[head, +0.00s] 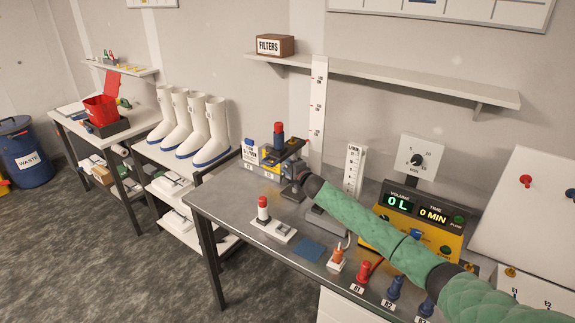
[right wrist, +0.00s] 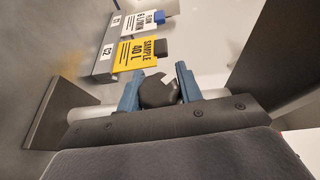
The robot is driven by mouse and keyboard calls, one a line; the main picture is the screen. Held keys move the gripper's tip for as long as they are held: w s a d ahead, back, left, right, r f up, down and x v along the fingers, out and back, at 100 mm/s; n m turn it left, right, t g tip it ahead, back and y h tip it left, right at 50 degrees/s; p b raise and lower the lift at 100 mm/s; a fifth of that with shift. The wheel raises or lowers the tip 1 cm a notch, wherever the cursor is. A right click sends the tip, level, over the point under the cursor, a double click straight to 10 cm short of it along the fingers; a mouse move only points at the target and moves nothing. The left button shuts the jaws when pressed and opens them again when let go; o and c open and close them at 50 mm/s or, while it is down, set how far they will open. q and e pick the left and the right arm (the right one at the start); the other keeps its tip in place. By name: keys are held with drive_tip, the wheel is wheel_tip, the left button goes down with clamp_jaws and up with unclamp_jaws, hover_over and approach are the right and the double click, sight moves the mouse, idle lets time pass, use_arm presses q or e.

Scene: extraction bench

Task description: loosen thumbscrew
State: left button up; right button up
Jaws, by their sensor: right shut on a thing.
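A black knob (right wrist: 158,92), which looks like the thumbscrew, sits between the blue fingers of my right gripper (right wrist: 157,90) in the right wrist view. The fingers are shut on its two sides. In the head view my right gripper (head: 294,170) is at the back of the steel bench, beside a holder with a blue and red top (head: 279,132). The gripper hides the knob there. My left gripper is not in view.
A yellow SAMPLE 40 L card (right wrist: 143,53) stands near the gripper. On the bench (head: 222,200) are a red-topped bottle (head: 263,209), a blue pad (head: 308,249), a yellow meter reading 0 L and 0 MIN (head: 412,228), and red and blue plugs. White boots (head: 205,130) stand at left.

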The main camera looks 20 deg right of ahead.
drive_tip(key=p, duration=0.1)
drive_tip(key=g+p, duration=0.1)
drive_tip(key=p, duration=0.1)
drive_tip(key=shift+r+n+g+h+p, duration=0.25)
drive_tip(key=shift+n+g+h+p, duration=0.05)
drive_tip(key=shift+f, duration=0.25)
drive_tip(key=shift+f+g, duration=0.15)
drive_tip(key=shift+g, duration=0.15)
drive_tip(key=shift+w+g+h+b, duration=0.1)
drive_tip(key=shift+g+h+b, duration=0.3)
drive_tip(key=shift+b, duration=0.35)
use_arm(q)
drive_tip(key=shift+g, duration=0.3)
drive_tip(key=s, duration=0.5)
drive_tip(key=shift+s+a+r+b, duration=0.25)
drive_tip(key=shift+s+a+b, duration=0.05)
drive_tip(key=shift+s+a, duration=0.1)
use_arm(e)
drive_tip(key=shift+d+n, duration=0.1)
drive_tip(key=shift+n, duration=0.2)
drive_tip(key=o, duration=1)
drive_tip(key=shift+f, duration=0.1)
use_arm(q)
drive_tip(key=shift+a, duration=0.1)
